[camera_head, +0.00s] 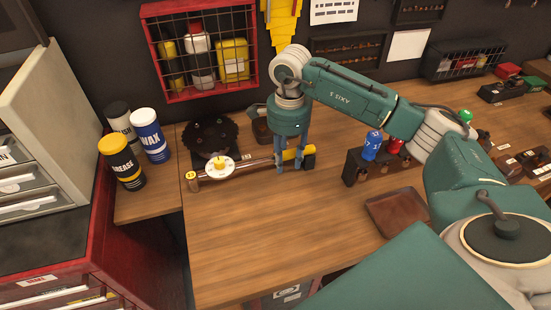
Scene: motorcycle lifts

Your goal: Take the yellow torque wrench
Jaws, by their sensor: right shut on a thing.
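The torque wrench (255,164) has a copper-brown shaft, a round white dial with a yellow knob, and yellow and black at its right end. It lies roughly level across the left part of the wooden workbench (260,240). My right gripper (293,165) points down over the right part of the wrench, with its fingers closed around it. I cannot tell whether the wrench touches the bench or is slightly above it. The fingers hide part of the wrench. My left gripper is out of view.
Grease (122,163) and wax (151,136) cans stand at left. A black fuzzy disc (209,136) lies behind the wrench. A dark socket block (365,166) and a brown tray (396,212) are at right. A red wire basket (205,95) hangs behind. The front bench is clear.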

